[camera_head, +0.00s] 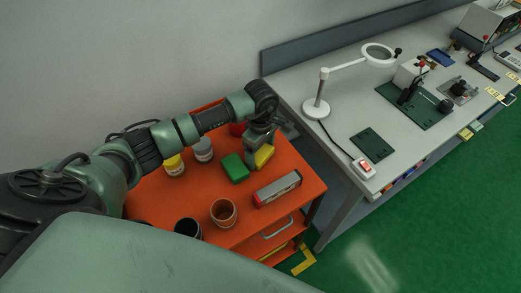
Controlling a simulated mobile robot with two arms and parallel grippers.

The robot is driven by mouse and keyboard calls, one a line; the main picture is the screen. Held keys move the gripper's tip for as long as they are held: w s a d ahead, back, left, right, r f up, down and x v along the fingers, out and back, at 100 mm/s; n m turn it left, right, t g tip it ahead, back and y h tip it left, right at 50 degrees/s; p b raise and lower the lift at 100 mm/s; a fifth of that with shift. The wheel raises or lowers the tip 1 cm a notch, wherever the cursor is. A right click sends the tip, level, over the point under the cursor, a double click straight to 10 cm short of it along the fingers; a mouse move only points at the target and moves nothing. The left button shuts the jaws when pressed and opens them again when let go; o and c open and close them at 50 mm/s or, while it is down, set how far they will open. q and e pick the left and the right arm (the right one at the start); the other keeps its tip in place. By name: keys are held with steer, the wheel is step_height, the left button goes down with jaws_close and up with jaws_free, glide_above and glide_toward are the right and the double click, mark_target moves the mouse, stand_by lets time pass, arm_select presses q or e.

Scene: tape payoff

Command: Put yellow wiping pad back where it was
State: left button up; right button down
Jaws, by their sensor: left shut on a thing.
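The yellow wiping pad (264,156) is at the fingers of my left gripper (257,148), over the orange cart top (208,239) near its back right part. My left gripper points down and is shut on the yellow pad. A green pad (235,168) lies just left of it on the cart. I cannot tell whether the yellow pad touches the cart top. The gripper hides part of the pad. My right gripper does not show.
On the cart are a grey-and-red box (278,189), a brown cup (223,213), a dark cup (188,228), a yellow-labelled jar (174,166), a grey jar (203,150) and a red item (237,129). A grey workbench (335,122) with a magnifier lamp (316,107) stands to the right.

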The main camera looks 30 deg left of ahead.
arm_select(q)
steer(key=shift+f, duration=0.15)
steer(key=o, duration=1)
steer(key=shift+o, duration=0.2)
